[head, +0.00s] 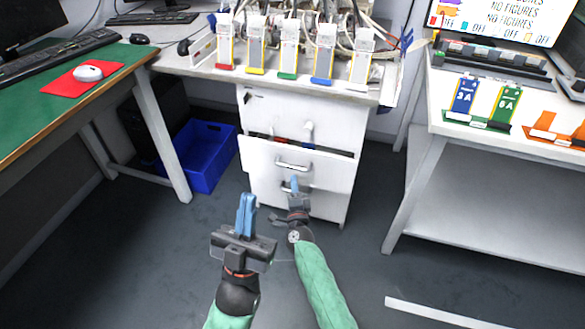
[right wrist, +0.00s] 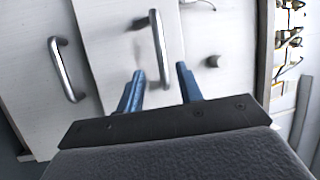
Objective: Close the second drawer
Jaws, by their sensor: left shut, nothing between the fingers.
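The white drawer cabinet (head: 330,205) stands under the middle table. Its second drawer (head: 335,172) is pulled partly out, with a dark gap and some contents at its top edge. Its metal handle (head: 293,165) also shows in the right wrist view (right wrist: 160,48). My right gripper (head: 294,184) is just in front of the cabinet, below that handle in the head view. In the right wrist view its blue fingers (right wrist: 160,69) are apart, with the handle's near end between them in the picture; contact cannot be told. My left gripper (head: 246,200) is shut and empty, left of it.
The top drawer (head: 275,112) looks shut. A lower handle (right wrist: 67,68) shows in the right wrist view. A blue crate (head: 205,160) stands on the floor left of the cabinet. A green desk (head: 75,90) is at left and a white table (head: 440,125) at right.

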